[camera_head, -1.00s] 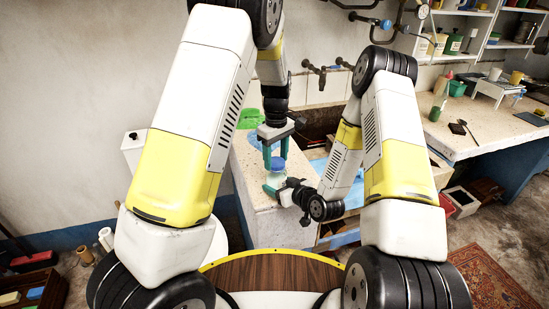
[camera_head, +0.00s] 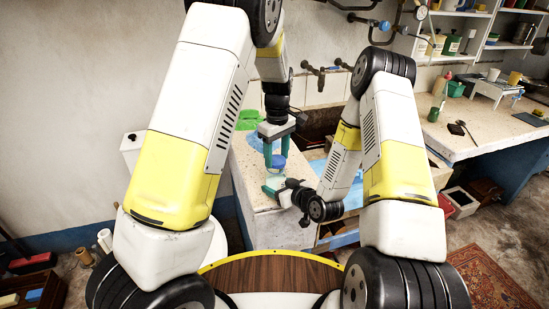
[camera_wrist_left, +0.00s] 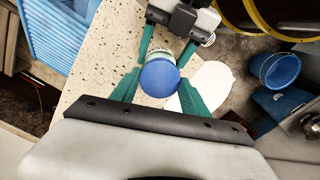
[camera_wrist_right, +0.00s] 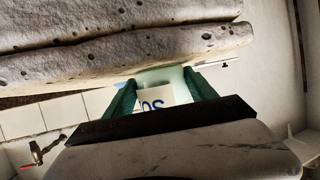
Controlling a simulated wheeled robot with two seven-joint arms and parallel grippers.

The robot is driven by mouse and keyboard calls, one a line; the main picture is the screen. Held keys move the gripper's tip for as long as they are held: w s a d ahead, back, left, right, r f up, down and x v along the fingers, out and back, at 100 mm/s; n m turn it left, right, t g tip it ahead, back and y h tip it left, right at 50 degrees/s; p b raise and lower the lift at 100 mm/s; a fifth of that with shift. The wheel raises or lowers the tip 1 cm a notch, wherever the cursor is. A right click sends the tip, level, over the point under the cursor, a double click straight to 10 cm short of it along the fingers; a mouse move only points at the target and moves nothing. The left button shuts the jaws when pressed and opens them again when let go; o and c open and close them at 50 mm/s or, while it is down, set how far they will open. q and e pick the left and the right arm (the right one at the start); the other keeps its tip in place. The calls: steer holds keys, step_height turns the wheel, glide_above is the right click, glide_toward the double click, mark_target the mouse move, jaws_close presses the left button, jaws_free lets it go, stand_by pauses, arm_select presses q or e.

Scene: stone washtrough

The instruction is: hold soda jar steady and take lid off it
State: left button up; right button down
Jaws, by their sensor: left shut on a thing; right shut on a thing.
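The blue lid (camera_head: 279,161) is between the fingertips of my left gripper (camera_head: 276,157), which is shut on it from above. In the left wrist view the round lid (camera_wrist_left: 160,79) covers most of the jar, whose pale rim (camera_wrist_left: 157,57) shows behind it. In the head view the lid appears raised just above the pale green soda jar (camera_head: 274,182). My right gripper (camera_head: 273,189) is shut on the jar low down from the side. The right wrist view shows the jar's label (camera_wrist_right: 152,99) between the right gripper's fingers (camera_wrist_right: 160,92).
The jar is at the near end of the speckled stone trough top (camera_head: 250,180). A green cloth-like item (camera_head: 248,119) lies farther back. Wall taps (camera_head: 318,75) are behind. A stone bench (camera_head: 480,125) with tools and pots is at right.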

mark_target(276, 159)
arm_select(q)
steer(key=shift+r, duration=0.45)
steer(key=shift+r, duration=2.05)
arm_select(e)
steer(key=shift+c, duration=1.1)
jaws_free()
